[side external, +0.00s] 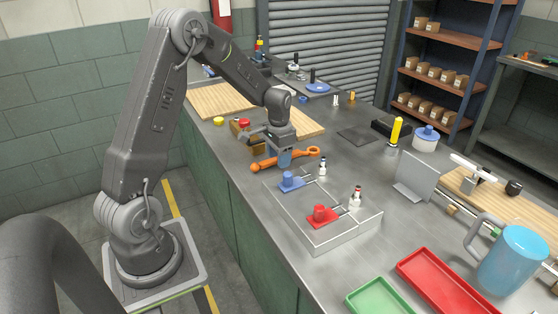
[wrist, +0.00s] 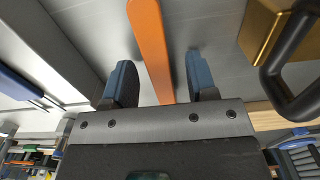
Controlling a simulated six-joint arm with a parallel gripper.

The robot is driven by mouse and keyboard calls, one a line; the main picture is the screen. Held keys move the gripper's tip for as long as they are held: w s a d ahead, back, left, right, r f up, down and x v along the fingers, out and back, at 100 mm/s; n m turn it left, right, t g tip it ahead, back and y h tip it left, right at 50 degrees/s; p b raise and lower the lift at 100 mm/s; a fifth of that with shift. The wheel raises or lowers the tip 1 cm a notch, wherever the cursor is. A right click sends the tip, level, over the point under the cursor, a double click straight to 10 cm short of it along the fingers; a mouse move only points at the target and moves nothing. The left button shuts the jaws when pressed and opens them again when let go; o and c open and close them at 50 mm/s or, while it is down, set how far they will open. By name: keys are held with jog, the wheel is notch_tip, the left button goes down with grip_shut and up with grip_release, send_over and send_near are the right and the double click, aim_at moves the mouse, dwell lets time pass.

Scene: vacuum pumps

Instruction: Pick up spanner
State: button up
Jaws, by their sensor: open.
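The orange spanner (side external: 305,154) lies on the grey metal bench, behind the raised metal fixture, with its ring end to the right. My gripper (side external: 284,158) is low over the middle of the spanner, and its fingers hide part of the handle. In the wrist view the spanner's handle (wrist: 150,45) runs between my two open blue-grey fingers (wrist: 161,83). Gaps show on both sides of the handle, so the fingers stand beside it without gripping it. Whether the fingertips touch the bench cannot be told.
A brass-coloured block with a dark handle (wrist: 262,30) is near my fingers at right. Red (side external: 450,285) and green (side external: 379,298) trays lie at the front.

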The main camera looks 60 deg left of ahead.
jog(key=shift+c, duration=0.4)
grip_shut()
jog(key=shift+r, duration=0.1)
